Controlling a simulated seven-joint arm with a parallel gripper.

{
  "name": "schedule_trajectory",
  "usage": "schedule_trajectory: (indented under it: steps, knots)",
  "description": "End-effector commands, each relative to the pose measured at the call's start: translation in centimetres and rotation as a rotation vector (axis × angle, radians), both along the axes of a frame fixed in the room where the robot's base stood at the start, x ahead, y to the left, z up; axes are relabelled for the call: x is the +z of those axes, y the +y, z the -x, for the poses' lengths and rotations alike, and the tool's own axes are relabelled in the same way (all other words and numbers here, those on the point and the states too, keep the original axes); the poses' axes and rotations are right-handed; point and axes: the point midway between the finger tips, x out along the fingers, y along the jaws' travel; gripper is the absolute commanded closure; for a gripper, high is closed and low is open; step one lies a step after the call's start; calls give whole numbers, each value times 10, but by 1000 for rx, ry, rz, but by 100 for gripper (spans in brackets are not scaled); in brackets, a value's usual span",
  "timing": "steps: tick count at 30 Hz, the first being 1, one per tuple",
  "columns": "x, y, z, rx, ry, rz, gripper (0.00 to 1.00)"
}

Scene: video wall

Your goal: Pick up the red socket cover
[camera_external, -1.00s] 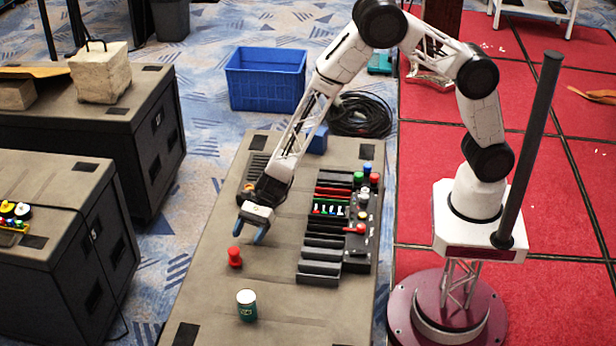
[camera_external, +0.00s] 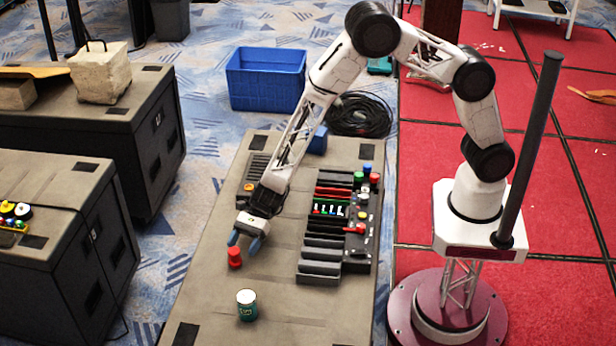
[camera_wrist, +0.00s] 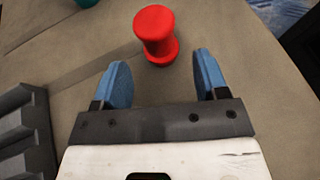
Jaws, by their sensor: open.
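The red socket cover (camera_external: 235,257) stands on the brown-grey case top, left of the dark module rack. It also shows in the wrist view (camera_wrist: 156,32), just beyond the fingertips and roughly centred between them. My gripper (camera_external: 245,243) is open and empty, with its blue fingers above and just behind the cover in the external view. In the wrist view the two blue fingers (camera_wrist: 164,78) are spread apart, and the cover is not between them.
The dark module rack (camera_external: 322,254) with coloured knobs lies to the right. A blue bin (camera_external: 266,80) sits on the floor behind. The case top around the cover is clear.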

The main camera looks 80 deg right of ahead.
Motion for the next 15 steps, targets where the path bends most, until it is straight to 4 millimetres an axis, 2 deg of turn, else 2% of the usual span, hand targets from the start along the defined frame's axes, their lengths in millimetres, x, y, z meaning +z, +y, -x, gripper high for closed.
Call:
schedule_trajectory:
  steps: [10, 15]
  knots:
    - [0, 2, -1, 0, -1, 0, 33]
    - [-3, 11, -3, 1, -1, -1, 33]
